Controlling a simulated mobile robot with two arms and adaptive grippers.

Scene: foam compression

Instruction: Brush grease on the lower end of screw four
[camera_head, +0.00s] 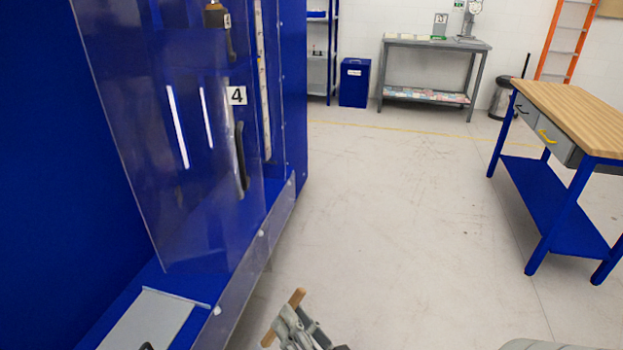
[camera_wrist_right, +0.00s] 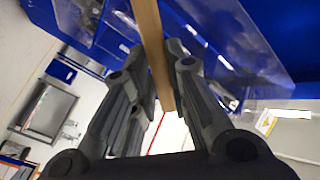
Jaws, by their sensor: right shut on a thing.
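My right gripper (camera_head: 291,322) is at the bottom centre of the head view. It is shut on a wooden handle (camera_head: 297,298), which I take to be the brush's; no bristles show. In the right wrist view the handle (camera_wrist_right: 153,45) runs between the fingers (camera_wrist_right: 158,80). A label with a 4 (camera_head: 237,95) is on the blue machine at the left. Below it, behind a clear panel, are a pale upright rod, perhaps screw four, and a curved black part (camera_head: 241,158). The gripper is apart from them, lower and to the right. My left gripper is not recognisable.
The clear panel (camera_head: 165,150) stands along the blue machine. A pale plate (camera_head: 150,320) lies on its base. A wooden-topped workbench (camera_head: 575,110) stands at right, a grey table (camera_head: 435,44) and blue bin (camera_head: 354,85) at the back. The floor between is free.

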